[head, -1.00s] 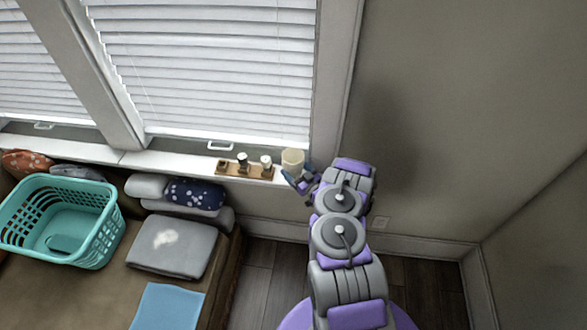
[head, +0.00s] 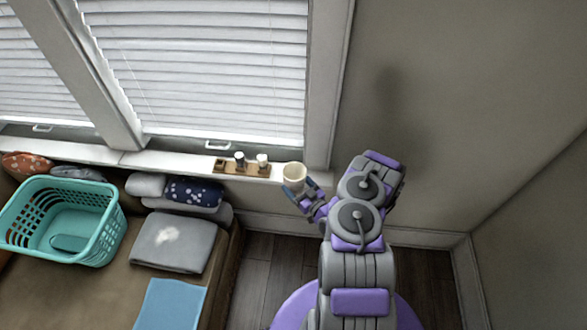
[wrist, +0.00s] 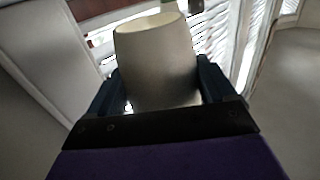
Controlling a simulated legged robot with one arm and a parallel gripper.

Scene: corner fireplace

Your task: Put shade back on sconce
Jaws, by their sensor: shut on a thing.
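My gripper (head: 295,190) is shut on a cream shade (head: 294,174), a tapered cup shape. It holds the shade in front of the right end of the window sill. In the wrist view the shade (wrist: 155,65) sits between the two dark fingers and stands roughly upright, narrower end up. A brown wooden board (head: 230,166) with small white-topped pieces (head: 262,160) lies on the sill just left of the shade. I cannot tell whether this board is the sconce.
The white window sill (head: 150,160) runs along the blinds. A sofa below holds a teal laundry basket (head: 85,195), a grey folded blanket (head: 170,242) and pillows. The wall at right is bare. Dark floor (head: 265,270) is open between sofa and my base.

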